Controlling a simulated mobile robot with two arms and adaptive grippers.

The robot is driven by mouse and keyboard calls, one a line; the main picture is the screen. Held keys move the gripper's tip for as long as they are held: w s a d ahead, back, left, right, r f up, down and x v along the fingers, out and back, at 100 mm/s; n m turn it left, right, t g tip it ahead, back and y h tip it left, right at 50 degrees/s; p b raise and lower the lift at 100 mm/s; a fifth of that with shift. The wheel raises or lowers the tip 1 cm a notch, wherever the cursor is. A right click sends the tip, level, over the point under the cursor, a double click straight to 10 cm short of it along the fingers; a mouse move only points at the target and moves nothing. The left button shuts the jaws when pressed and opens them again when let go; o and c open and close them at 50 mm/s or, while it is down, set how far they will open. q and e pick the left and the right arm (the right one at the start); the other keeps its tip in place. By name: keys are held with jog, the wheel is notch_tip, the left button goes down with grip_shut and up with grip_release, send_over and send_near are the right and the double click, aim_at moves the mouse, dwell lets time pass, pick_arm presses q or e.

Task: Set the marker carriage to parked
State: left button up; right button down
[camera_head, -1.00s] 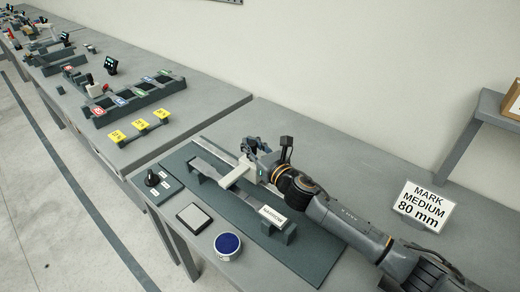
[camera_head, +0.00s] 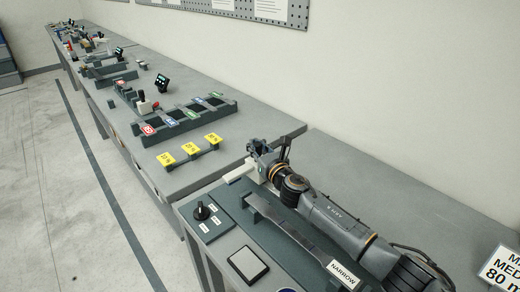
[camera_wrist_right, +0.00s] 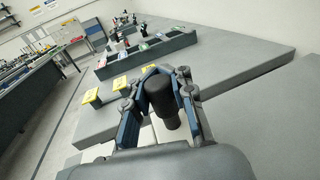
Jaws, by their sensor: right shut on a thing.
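My right gripper (camera_head: 259,150) is at the far end of the marking fixture. In the right wrist view it is shut around an upright black knob (camera_wrist_right: 163,98), the handle of the marker carriage. The pale carriage (camera_head: 238,173) shows beside the gripper in the head view, partly hidden by it. It sits beyond the far end of the grey specimen strip (camera_head: 290,228), which carries a NARROW label (camera_head: 343,273). The rail is mostly hidden by my right arm. My left gripper is not in view.
A black rotary knob (camera_head: 201,211) and a square pad (camera_head: 248,264) are left of the strip. A MARK MEDIUM 80 mm sign (camera_head: 503,268) stands at right. Yellow tags (camera_head: 190,148) and a dark sorting rack (camera_head: 185,123) are on the bench beyond.

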jog(key=shift+s+a+f, duration=0.1)
jog(key=shift+a+f, duration=0.05)
jog(key=shift+a, duration=0.2)
jog(key=c, duration=1.1)
grip_release()
jog(key=shift+d, duration=0.2)
jog(key=shift+s+d, duration=0.15)
jog(key=shift+s, duration=0.1)
jog(key=v, duration=1.1)
jog(key=shift+s, duration=0.2)
